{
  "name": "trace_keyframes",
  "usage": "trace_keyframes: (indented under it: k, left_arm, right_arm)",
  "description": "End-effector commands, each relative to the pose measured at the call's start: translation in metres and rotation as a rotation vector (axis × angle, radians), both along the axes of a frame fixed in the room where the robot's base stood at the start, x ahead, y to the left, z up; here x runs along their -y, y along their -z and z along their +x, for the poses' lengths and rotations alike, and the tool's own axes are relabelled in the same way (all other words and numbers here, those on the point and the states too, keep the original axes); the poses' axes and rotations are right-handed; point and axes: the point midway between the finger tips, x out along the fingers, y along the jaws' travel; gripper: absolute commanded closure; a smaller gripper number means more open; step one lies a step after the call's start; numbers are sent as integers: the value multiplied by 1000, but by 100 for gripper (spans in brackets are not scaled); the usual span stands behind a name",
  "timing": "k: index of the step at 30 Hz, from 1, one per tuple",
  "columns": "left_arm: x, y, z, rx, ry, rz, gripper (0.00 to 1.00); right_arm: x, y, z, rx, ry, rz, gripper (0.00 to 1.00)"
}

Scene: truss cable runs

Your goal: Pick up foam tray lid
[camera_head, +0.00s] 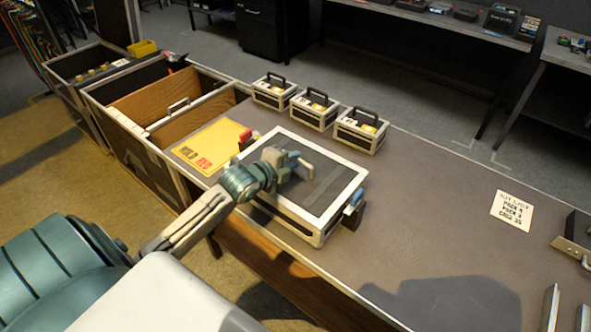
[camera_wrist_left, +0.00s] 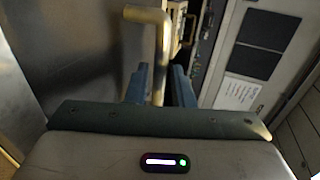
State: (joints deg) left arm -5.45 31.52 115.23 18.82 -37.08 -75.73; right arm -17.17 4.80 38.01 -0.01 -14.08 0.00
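A broad flat case with a white-edged dark top (camera_head: 322,208) lies on the bench in the head view. Its top panel appears to be the foam tray lid; I cannot tell whether it is seated or slightly raised. My left gripper (camera_head: 298,166) is over the middle of this top, at a pale bent handle. In the left wrist view the brass-coloured handle (camera_wrist_left: 161,50) stands between the two blue fingers of my left gripper (camera_wrist_left: 159,84), which sit close on both sides and appear shut on it. The handle's foot is hidden. My right gripper is not in view.
Three small handled cases (camera_head: 316,108) stand behind the big case. A yellow card (camera_head: 212,146) lies left of it, before open wooden bins (camera_head: 168,97). A printed list (camera_head: 513,211) and metal parts (camera_head: 572,245) are at the right. The bench between is clear.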

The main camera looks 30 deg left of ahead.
Motion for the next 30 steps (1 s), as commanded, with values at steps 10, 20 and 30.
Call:
trace_keyframes:
  k: [10,20,30]
  left_arm:
    - [2,8,20,0,0,0,79]
    - [2,8,20,-1,0,1,100]
    - [1,8,20,-1,0,0,100]
  right_arm:
    - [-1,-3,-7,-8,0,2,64]
    - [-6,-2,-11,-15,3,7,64]
    - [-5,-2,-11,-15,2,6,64]
